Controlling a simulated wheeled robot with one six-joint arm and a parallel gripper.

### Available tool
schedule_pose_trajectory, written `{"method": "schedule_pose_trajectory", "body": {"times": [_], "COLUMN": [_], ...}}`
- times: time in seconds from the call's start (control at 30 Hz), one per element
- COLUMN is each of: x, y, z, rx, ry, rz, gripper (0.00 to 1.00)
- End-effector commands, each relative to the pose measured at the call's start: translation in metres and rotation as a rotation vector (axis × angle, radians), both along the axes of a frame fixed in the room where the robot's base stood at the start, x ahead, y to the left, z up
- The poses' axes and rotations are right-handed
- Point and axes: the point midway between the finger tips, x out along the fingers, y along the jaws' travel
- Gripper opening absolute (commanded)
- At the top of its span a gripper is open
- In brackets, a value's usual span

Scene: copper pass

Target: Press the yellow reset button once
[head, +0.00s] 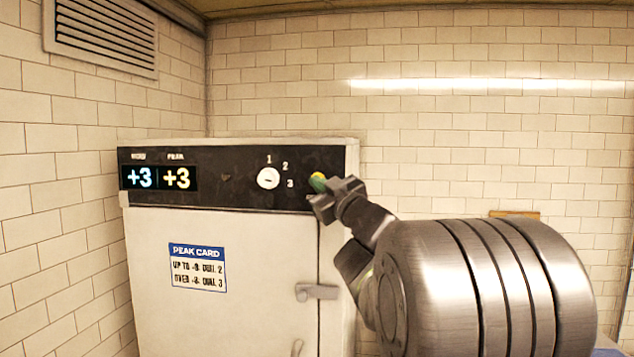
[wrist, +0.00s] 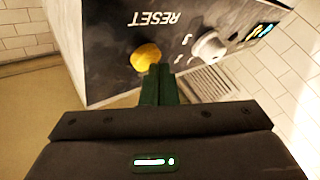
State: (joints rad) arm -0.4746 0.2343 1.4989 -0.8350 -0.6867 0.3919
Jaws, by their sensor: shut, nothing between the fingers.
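The yellow reset button (head: 318,175) is at the right end of the black panel on a pale cabinet, partly hidden by my gripper. It also shows in the wrist view (wrist: 146,55), where the word RESET appears upside down above it. My gripper (head: 318,184) is shut and empty, with its green fingertips right by the button. In the wrist view the closed fingers (wrist: 159,70) lie just right of and below the button, overlapping its edge. I cannot tell whether they touch it.
The panel (head: 222,192) has two displays (head: 160,177), both reading +3, and a white dial (head: 268,178) marked 1, 2, 3. A blue-and-white peak card (head: 198,268) and a door handle (head: 317,291) are below. A vent (head: 100,35) is on the tiled wall.

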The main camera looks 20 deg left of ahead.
Motion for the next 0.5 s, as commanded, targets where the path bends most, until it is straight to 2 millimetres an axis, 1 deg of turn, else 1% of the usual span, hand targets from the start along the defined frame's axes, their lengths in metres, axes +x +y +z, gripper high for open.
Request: {"method": "schedule_pose_trajectory", "body": {"times": [0.2,0.5], "x": [-0.0102,-0.0112], "y": [-0.0023,-0.0025], "z": [-0.0008,-0.0004], "rx": [0.001,0.001], "ry": [-0.001,-0.001], "rz": [0.000,0.000], "gripper": [0.00,0.00]}}
